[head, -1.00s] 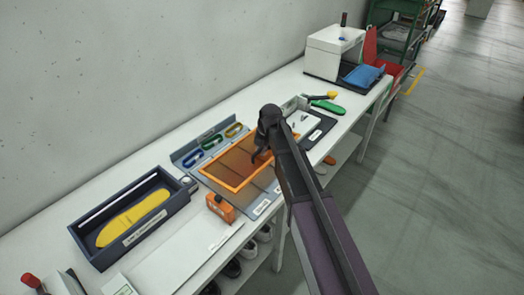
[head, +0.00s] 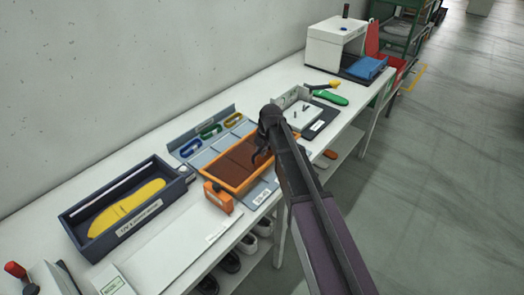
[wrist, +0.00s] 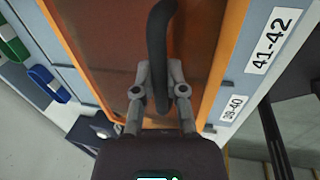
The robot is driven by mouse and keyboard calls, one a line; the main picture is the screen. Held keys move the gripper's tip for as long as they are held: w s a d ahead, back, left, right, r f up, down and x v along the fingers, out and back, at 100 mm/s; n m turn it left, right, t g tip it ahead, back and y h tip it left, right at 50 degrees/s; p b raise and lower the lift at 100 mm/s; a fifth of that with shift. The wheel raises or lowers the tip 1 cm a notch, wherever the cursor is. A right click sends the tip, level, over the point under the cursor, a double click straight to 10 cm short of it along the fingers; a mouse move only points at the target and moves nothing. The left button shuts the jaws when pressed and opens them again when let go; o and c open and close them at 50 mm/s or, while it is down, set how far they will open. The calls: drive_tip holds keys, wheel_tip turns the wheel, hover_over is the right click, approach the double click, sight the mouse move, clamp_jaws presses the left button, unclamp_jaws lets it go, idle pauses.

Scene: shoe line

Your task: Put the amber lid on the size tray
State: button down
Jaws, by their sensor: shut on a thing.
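The amber lid (head: 232,181) has an orange frame and a see-through brown panel. My gripper (head: 262,154) is shut on the lid's dark curved handle, seen close in the wrist view (wrist: 160,55). The lid is over the front part of the grey-blue size tray (head: 187,142). Empty compartments of the tray show behind the lid, and size labels show along its front edge. The wrist view shows the "41-42" and "39-40" labels beside the lid's right edge. I cannot tell whether the lid touches the tray. Much of the tray is hidden under the lid.
Blue, green and yellow loops (head: 211,131) stand along the tray's back. An orange block-like device (head: 218,197) is close in front of the lid. A dark box with a yellow insole (head: 70,222) is at left.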

drive_tip(key=shift+d+b+x, duration=0.2)
drive_tip(key=shift+b+x, duration=0.75)
drive_tip(key=shift+x, duration=0.25)
drive_tip(key=shift+s+f, duration=0.1)
drive_tip(key=shift+s, duration=0.05)
drive_tip(key=c, duration=0.6)
unclamp_jaws()
